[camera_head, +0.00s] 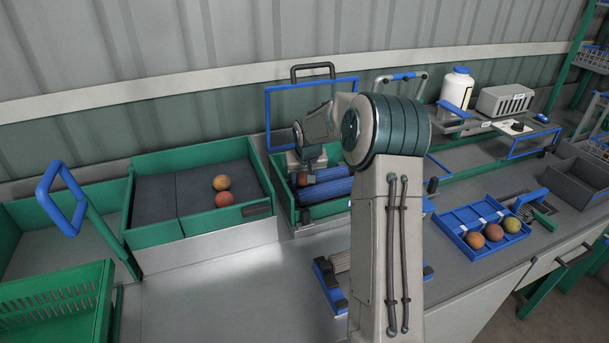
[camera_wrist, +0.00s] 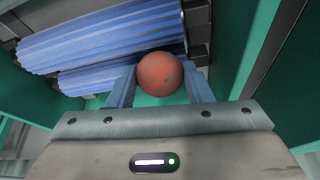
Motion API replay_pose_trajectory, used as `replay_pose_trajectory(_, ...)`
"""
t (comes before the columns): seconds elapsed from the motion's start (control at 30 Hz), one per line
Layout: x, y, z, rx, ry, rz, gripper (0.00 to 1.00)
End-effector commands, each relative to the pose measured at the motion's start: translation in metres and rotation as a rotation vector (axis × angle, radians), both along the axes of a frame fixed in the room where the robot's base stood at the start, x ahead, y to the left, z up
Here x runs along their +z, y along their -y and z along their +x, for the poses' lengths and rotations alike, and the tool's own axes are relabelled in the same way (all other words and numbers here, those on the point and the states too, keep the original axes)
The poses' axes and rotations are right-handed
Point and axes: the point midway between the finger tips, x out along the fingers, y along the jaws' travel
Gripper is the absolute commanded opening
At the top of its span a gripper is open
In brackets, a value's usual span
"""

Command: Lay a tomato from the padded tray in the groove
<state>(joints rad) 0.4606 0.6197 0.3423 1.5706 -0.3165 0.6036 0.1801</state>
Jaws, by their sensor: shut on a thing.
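My gripper (camera_head: 305,177) is shut on a red-orange tomato (camera_wrist: 160,74), with one blue finger on each side of it in the wrist view. In the head view the gripper hangs over the left part of a green-walled box, beside blue ribbed rollers (camera_head: 328,186). The wrist view shows the rollers (camera_wrist: 100,38) lying side by side, with a groove between them, just beyond and to the left of the tomato. Whether the tomato touches them is unclear. The padded tray (camera_head: 150,232), green with a dark lining, holds an orange tomato (camera_head: 221,183) and a red tomato (camera_head: 225,199).
A blue frame (camera_head: 311,84) stands behind the rollers. A blue divided tray (camera_head: 462,216) with several tomatoes lies at right. A green crate (camera_head: 60,305) and a blue-handled lever (camera_head: 60,192) are at left. The front left bench is clear.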

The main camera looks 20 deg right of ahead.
Motion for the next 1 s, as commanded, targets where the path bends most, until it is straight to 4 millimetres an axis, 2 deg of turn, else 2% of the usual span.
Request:
replay_pose_trajectory(0.87,-0.0073,0.0006,-0.0001,-0.002,0.0,0.001,0.35)
replay_pose_trajectory(0.9,-0.0073,0.0007,-0.0001,-0.002,0.0,0.001,0.48)
replay_pose_trajectory(1.0,-0.0067,0.0006,-0.0001,-0.002,0.0,0.001,0.71)
